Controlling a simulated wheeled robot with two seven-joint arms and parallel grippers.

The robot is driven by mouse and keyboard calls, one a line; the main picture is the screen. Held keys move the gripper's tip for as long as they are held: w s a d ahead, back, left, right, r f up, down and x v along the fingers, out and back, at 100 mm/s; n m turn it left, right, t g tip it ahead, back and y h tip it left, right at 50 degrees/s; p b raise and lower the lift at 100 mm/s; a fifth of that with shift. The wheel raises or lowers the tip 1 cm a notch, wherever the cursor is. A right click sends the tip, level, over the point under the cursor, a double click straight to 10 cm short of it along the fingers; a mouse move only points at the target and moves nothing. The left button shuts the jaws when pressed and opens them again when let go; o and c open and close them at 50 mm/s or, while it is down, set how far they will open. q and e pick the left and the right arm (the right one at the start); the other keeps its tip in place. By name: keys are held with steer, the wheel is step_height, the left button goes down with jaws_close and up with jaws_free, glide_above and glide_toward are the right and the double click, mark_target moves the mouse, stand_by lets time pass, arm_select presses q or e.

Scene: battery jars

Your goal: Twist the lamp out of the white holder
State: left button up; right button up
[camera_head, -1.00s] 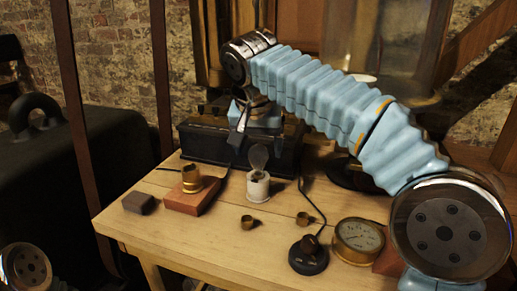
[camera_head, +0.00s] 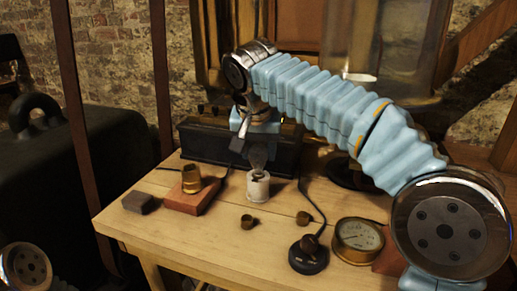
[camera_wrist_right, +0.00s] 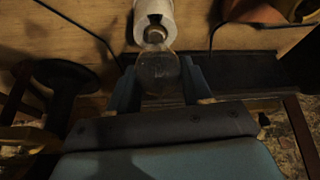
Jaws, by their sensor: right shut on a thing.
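The clear glass lamp (camera_head: 257,158) stands upright above the white holder (camera_head: 258,189) near the middle of the bench. In the right wrist view, the bulb (camera_wrist_right: 157,72) sits between my two fingers, and its metal neck meets the mouth of the holder (camera_wrist_right: 153,17). My right gripper (camera_head: 254,146) reaches down from above and is shut on the bulb. How deep the lamp's base sits in the holder is hidden. My left gripper is out of view.
A brass cup on a reddish block (camera_head: 185,203) stands left of the holder, with a dark block (camera_head: 139,203) beyond. Small brass caps (camera_head: 247,222), a black round base (camera_head: 308,259) and a brass gauge (camera_head: 358,240) stand in front and right. A long dark box (camera_head: 205,143) is behind.

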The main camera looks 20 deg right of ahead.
steer(key=shift+r, duration=1.2)
steer(key=shift+r, duration=2.5)
